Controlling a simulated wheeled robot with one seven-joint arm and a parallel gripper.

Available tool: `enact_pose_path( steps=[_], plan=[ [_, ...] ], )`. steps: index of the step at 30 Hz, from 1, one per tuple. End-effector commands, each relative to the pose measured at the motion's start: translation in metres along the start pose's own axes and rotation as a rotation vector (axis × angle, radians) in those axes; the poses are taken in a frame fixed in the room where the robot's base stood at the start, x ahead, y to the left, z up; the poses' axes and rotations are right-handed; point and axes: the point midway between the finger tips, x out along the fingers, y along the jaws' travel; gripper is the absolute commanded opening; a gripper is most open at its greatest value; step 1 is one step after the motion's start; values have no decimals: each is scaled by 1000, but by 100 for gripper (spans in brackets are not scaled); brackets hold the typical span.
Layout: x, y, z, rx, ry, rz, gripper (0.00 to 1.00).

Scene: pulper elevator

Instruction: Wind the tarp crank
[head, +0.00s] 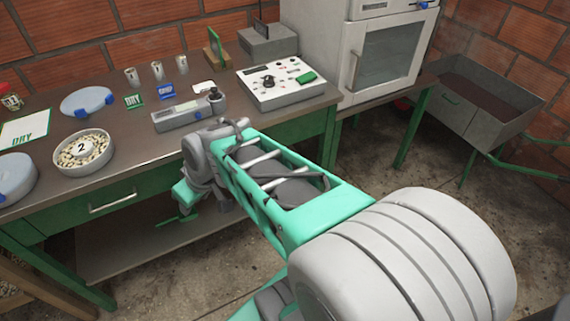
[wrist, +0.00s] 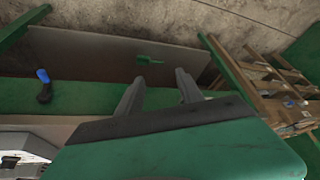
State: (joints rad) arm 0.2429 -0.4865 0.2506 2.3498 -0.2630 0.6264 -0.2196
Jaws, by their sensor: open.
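No part in view can be clearly told as the tarp crank. In the wrist view, a dark handle with a blue end (wrist: 43,82) shows against the green table front; I cannot tell whether it is the crank. My gripper (wrist: 158,76) is open, its two grey fingers apart with nothing between them. It is out in front of the table edge, above the lower shelf, and the handle is off to its left. In the head view my arm reaches to the table's front edge and hides part of it; the fingertips are not clear there.
The table (head: 50,110) holds a bean bowl (head: 84,152), a grey device (head: 190,110) and a control box (head: 282,82). A small green tool (wrist: 148,60) lies on the lower shelf (wrist: 90,50). An oven (head: 385,55) and a barrow (head: 480,100) stand right. Some floor is clear.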

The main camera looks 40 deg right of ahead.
Motion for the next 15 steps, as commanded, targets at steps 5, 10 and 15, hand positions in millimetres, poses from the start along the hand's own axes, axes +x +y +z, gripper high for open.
enact_pose_path(
  steps=[5, 10, 15],
  plan=[
    [158, 105, -3, -39, 410, -63, 44],
    [189, 246, 33, 87, 881, 160, 44],
    [167, 326, 88, 210, 1094, 399, 44]
  ],
)
